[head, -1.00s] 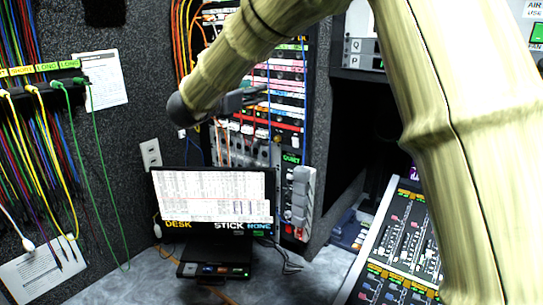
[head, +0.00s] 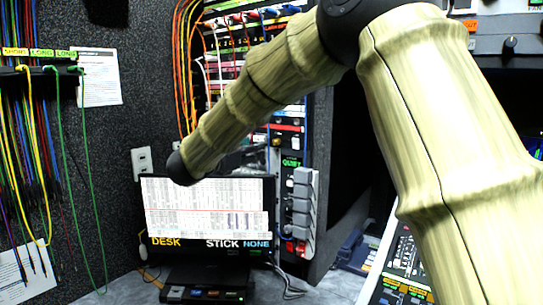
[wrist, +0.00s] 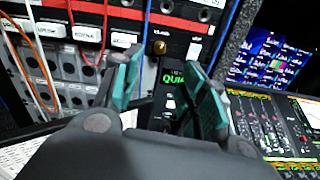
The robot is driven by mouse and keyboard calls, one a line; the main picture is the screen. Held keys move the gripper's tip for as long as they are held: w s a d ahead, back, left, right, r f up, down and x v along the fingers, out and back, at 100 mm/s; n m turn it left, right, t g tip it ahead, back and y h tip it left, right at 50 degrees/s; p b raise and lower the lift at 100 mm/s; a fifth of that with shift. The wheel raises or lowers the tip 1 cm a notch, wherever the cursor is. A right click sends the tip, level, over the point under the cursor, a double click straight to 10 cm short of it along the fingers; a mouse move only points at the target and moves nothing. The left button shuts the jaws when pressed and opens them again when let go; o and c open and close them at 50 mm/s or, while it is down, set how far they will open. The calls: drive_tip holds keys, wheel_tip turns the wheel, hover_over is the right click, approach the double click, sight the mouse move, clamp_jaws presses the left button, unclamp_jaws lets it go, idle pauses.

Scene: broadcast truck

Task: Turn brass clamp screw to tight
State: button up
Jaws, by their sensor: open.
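A small round brass screw (wrist: 160,47) shows in the wrist view on the rack's front, just above a panel with the green word QUIET (wrist: 174,78). In the head view the brass screw (head: 277,142) is a small spot beside my arm, above the same panel. My gripper (wrist: 165,88) is open, its two teal-padded fingers apart and empty. The screw appears between and beyond the fingertips, a little above them in the picture, not touching them. In the head view my gripper is hidden behind my arm. Whether the screw is tight cannot be told.
A monitor (head: 206,208) stands below the rack. Grey switch blocks (head: 303,205) stick out beside it. A mixing desk (head: 405,270) is at the right.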

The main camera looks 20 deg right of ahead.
sight(275, 142)
drive_tip(key=p+x, duration=0.1)
drive_tip(key=x, duration=0.9)
drive_tip(key=shift+w+d+p, duration=0.25)
drive_tip(key=shift+d+p, duration=0.05)
drive_tip(key=shift+p, duration=0.1)
clamp_jaws()
